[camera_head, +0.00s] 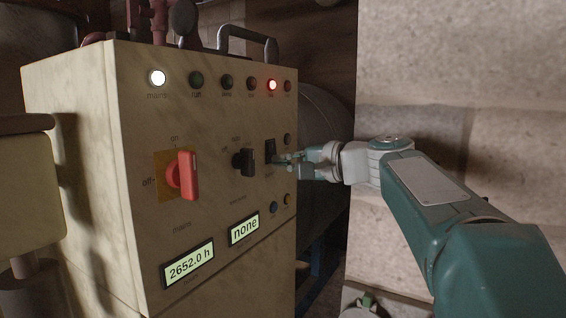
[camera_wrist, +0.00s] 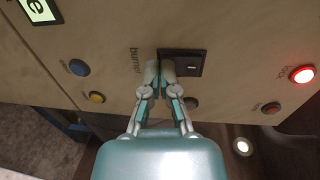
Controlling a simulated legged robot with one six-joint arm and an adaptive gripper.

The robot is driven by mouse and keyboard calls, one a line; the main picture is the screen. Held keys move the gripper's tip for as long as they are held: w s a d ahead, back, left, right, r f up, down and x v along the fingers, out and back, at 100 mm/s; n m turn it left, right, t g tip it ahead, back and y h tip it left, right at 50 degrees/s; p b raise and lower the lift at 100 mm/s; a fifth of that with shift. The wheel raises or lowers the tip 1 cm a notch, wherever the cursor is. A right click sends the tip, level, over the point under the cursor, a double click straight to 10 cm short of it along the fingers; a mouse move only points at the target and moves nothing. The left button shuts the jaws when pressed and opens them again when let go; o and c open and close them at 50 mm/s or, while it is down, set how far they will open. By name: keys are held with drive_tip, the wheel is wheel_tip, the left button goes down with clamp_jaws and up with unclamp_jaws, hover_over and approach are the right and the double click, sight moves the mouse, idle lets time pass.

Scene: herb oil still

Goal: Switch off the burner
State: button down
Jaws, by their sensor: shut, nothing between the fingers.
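The burner switch is a black rocker (camera_head: 270,147) on the right side of the cream control panel. In the wrist view the black rocker (camera_wrist: 188,63) sits in a dark frame beside the word "burner". My gripper (camera_head: 284,160) reaches in from the right, at the lower part of this switch. In the wrist view my gripper (camera_wrist: 163,70) has its fingertips together, overlapping the label-side end of the switch. They hold nothing. The fingers hide part of the switch, and I cannot tell whether they touch it.
A red mains knob (camera_head: 187,175) and a black selector knob (camera_head: 245,162) stand out from the panel. A white lamp (camera_head: 158,78) and a red lamp (camera_head: 272,85) are lit. A display (camera_head: 243,230) reads "none". A stone wall (camera_head: 460,60) is at the right.

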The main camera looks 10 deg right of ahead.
drive_tip(key=shift+w+a, duration=0.15)
drive_tip(key=v, duration=1.2)
drive_tip(key=shift+f, duration=0.15)
drive_tip(key=s+a+f+n+g+h, duration=0.1)
drive_tip(key=s+a+f+g+h, duration=0.25)
drive_tip(key=a+f, duration=0.55)
drive_tip(key=s+f+n+g+h, duration=0.1)
drive_tip(key=s+f+n+h, duration=0.3)
drive_tip(key=s+f, duration=0.3)
drive_tip(key=s+d+f+n+g+h, duration=0.1)
drive_tip(key=s+f+n+h, duration=0.3)
drive_tip(key=f, duration=1.2)
drive_tip(key=s, duration=0.4)
drive_tip(key=shift+d+f+g, duration=0.25)
drive_tip(key=shift+f+g, duration=0.1)
drive_tip(key=shift+f, duration=0.05)
